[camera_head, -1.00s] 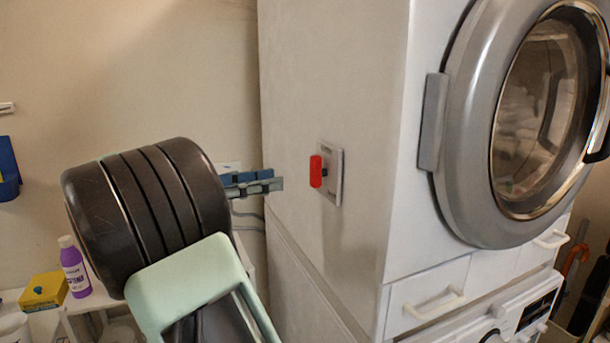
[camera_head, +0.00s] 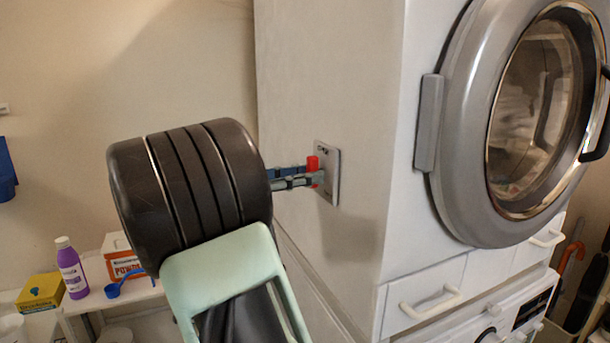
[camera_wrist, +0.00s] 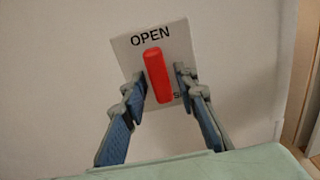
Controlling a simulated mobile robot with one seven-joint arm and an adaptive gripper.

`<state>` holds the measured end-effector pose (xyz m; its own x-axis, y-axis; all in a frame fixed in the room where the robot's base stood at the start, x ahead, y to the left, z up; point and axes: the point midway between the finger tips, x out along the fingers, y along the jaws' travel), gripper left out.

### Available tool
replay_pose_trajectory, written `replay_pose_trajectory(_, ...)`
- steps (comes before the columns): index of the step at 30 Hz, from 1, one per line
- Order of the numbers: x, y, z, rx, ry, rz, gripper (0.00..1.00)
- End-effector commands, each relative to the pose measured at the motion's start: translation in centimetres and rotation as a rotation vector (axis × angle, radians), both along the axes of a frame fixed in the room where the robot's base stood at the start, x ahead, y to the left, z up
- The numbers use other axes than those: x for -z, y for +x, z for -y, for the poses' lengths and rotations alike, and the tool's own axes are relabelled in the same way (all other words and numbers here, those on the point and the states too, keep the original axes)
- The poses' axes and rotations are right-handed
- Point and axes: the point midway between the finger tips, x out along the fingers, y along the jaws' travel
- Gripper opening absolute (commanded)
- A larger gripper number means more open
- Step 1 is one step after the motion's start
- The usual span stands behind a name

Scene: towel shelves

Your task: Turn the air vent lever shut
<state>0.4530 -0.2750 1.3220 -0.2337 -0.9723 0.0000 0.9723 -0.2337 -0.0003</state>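The red vent lever (camera_wrist: 157,76) is on a pale plate (camera_wrist: 181,40) on the side of the white machine. The lever stands nearly upright, its upper end below the word OPEN. Lower lettering is mostly hidden by the right finger. My gripper (camera_wrist: 160,82) is open, with one finger on each side of the lever. A gap shows at the right finger; the left finger is very close, and I cannot tell whether it touches.
The white machine (camera_head: 330,80) has a round door (camera_head: 462,130) at right. At lower left, a shelf (camera_head: 125,299) holds a purple bottle (camera_head: 72,270), a yellow box (camera_head: 41,292), an orange-and-white box (camera_head: 120,262) and a blue scoop (camera_head: 113,290).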

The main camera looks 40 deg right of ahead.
Motion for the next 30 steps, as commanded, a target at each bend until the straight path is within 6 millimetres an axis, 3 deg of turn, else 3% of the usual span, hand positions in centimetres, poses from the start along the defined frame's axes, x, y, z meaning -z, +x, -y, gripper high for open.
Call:
replay_pose_trajectory(1,-0.01,0.0,-0.01,0.0,0.0,0.0,0.19)
replay_pose_trajectory(6,-0.01,0.0,-0.02,0.0,0.0,0.0,0.0)
replay_pose_trajectory(20,0.02,0.01,-0.04,0.0,-0.017,0.071,0.0)
replay_pose_trajectory(30,0.12,0.0,-0.04,0.0,-0.079,0.329,0.0)
